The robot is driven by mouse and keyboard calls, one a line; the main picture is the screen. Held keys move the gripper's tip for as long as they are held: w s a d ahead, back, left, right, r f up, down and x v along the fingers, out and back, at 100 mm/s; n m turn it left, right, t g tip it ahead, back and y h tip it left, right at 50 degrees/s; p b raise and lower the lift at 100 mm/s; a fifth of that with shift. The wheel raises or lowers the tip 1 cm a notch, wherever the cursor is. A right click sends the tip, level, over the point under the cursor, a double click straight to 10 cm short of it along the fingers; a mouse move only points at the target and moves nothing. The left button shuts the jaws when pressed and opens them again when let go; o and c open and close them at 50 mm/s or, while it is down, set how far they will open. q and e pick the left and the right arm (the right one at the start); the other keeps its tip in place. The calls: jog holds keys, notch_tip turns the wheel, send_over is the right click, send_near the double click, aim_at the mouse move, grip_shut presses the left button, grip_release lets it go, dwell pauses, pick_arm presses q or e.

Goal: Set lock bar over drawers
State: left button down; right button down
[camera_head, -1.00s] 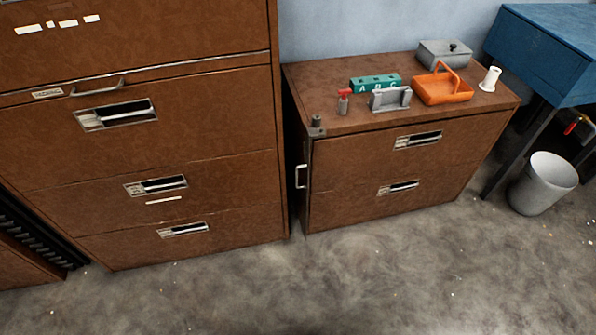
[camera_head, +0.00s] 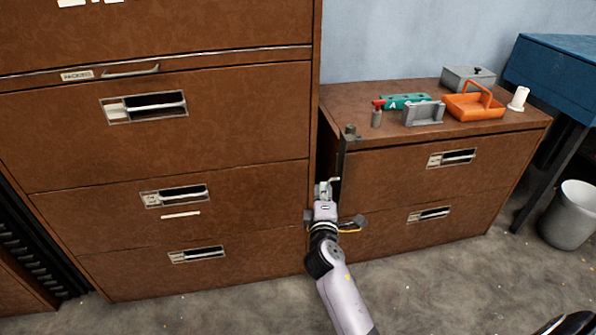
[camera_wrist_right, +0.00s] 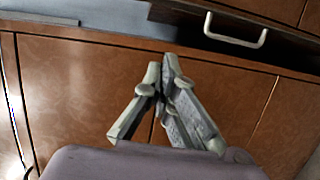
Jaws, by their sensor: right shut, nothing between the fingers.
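The lock bar (camera_head: 342,158) is a dark upright strip at the left front edge of the low brown cabinet, with a grey knob (camera_head: 350,131) at its top. Its pale handle (camera_wrist_right: 236,42) shows at the top of the right wrist view; in the head view my gripper largely covers it. The low cabinet's upper drawer (camera_head: 400,177) and lower drawer (camera_head: 385,227) are shut, and the bar stands beside their fronts. My right gripper (camera_head: 326,184) is at the bar's handle height. In the right wrist view its fingertips (camera_wrist_right: 165,66) are together, empty, and apart from the handle.
A tall brown cabinet (camera_head: 230,125) stands close on the left. On the low cabinet's top (camera_head: 343,95) are an orange caddy (camera_head: 475,107), a grey holder (camera_head: 423,114), a green block (camera_head: 404,101), a red-topped bottle (camera_head: 376,117) and a grey box (camera_head: 468,77). A bin (camera_head: 569,215) stands right.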

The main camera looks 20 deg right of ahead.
pick_arm(q)
jog(key=shift+a+r, duration=0.4)
pick_arm(e)
jog(key=r, duration=0.2)
jog(key=shift+w+a+r+t+h, duration=0.2)
jog(key=shift+r+t+h, duration=0.1)
jog(key=shift+r+h, duration=0.1)
